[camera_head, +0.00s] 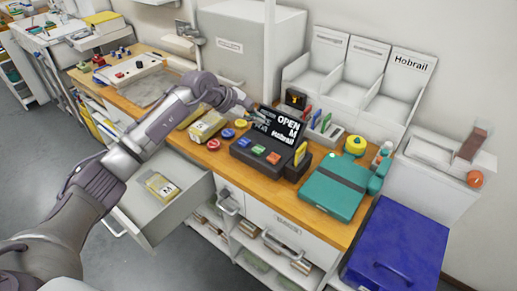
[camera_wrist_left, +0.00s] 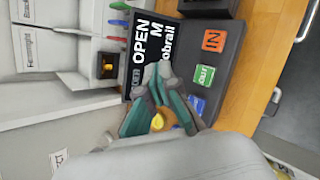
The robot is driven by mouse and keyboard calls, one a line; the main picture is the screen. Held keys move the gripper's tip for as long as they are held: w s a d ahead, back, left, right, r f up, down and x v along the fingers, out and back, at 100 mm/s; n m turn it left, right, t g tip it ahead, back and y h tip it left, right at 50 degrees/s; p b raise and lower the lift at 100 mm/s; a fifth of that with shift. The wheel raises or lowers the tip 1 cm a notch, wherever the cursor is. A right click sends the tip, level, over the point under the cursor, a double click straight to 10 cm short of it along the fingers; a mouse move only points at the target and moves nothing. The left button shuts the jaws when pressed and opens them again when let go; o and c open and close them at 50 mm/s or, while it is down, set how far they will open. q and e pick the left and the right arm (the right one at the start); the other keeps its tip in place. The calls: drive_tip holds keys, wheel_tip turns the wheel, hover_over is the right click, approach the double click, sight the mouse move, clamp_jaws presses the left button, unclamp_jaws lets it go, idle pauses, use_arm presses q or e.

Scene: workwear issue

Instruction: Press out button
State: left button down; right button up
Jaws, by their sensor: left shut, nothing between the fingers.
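The dark console (camera_head: 240,152) stands on the wooden counter, with a tilted black screen reading "OPEN", "M" and "Hobrail". Its front carries a blue button (camera_head: 244,142), a green out button (camera_head: 259,150) and an orange button (camera_head: 274,158). In the left wrist view the green out button (camera_wrist_left: 203,76) lies between the orange IN button (camera_wrist_left: 213,40) and the blue button (camera_wrist_left: 197,103). My left gripper (camera_head: 257,114) is shut and empty in front of the screen's left part, behind the buttons. Its fingertips (camera_wrist_left: 157,72) cover part of the screen in the wrist view. My right gripper is not in view.
An open drawer (camera_head: 135,210) holds a yellow packet marked M (camera_head: 162,188). Yellow packets (camera_head: 207,127) and small discs lie left of the console. A teal case (camera_head: 325,193) lies to its right, with a blue bin (camera_head: 400,245) beyond. White trays (camera_head: 390,100) stand behind.

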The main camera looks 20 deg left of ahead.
use_arm(q)
drive_tip(key=b, duration=0.4)
approach(262, 147)
drive_tip(key=w+d, duration=0.1)
drive_tip(key=w+d+f, duration=0.2)
drive_tip(key=shift+w+d, duration=0.35)
drive_tip(key=shift+f+b, duration=0.35)
drive_tip(key=shift+f, duration=0.2)
drive_tip(key=shift+f+b, duration=0.4)
drive_tip(key=shift+b, duration=0.15)
drive_tip(key=shift+f+b, duration=0.55)
drive_tip(key=shift+b, duration=0.05)
idle(0.9)
drive_tip(key=shift+r, duration=0.1)
drive_tip(key=shift+r+p, duration=0.35)
drive_tip(key=shift+r, duration=0.5)
